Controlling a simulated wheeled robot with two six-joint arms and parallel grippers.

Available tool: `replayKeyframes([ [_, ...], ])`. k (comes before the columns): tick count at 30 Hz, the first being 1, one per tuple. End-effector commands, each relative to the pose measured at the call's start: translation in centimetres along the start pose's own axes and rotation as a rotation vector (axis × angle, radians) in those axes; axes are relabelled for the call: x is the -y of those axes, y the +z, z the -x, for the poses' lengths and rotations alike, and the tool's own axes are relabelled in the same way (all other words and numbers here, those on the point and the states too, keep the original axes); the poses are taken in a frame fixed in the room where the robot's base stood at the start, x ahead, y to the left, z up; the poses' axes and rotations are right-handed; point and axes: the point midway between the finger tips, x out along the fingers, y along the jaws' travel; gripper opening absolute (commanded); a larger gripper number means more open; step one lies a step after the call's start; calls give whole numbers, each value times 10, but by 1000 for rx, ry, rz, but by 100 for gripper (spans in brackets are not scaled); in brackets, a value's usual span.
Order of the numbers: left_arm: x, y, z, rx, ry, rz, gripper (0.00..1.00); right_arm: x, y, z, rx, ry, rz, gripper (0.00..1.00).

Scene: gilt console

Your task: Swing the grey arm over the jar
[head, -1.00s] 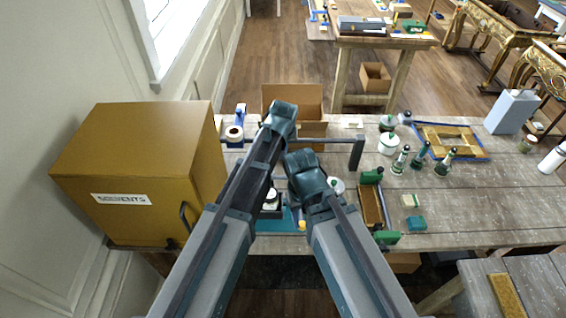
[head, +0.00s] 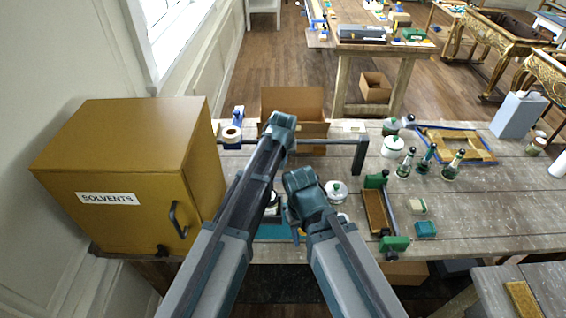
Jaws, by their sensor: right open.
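The grey arm (head: 335,141) is a thin bar running left to right above the bench, with a dark plate (head: 361,156) hanging at its right end. Its left part passes behind my left arm. A small white jar with a green knob (head: 336,191) stands in front of the bar, just right of my right arm. I cannot tell which jar the task names. My right gripper (head: 295,232) is open, low over the teal base (head: 272,231), mostly hidden by its own arm. My left gripper is hidden.
A yellow solvents cabinet (head: 120,175) stands at the left. A cardboard box (head: 291,103) is behind the bar. A green-ended frame (head: 375,212), green-capped bottles (head: 405,162) and a blue-edged wooden frame (head: 455,146) stand to the right. The bench's front right is mostly clear.

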Motion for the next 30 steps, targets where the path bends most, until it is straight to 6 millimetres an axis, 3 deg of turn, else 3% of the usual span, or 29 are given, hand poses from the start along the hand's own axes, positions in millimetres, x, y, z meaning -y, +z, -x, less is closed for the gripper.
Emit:
replayKeyframes([
  [2,0,1,-19,0,0,0,0,2,-1,-18,-1,0,-1,50],
  [6,1,28,-8,0,1,-2,0,2,-1,-17,-1,0,-1,50],
  [9,0,38,-6,0,1,-2,0,2,-1,-18,-1,0,0,50],
  [30,-1,42,-4,0,18,-50,0,2,-1,-18,0,0,0,50],
])
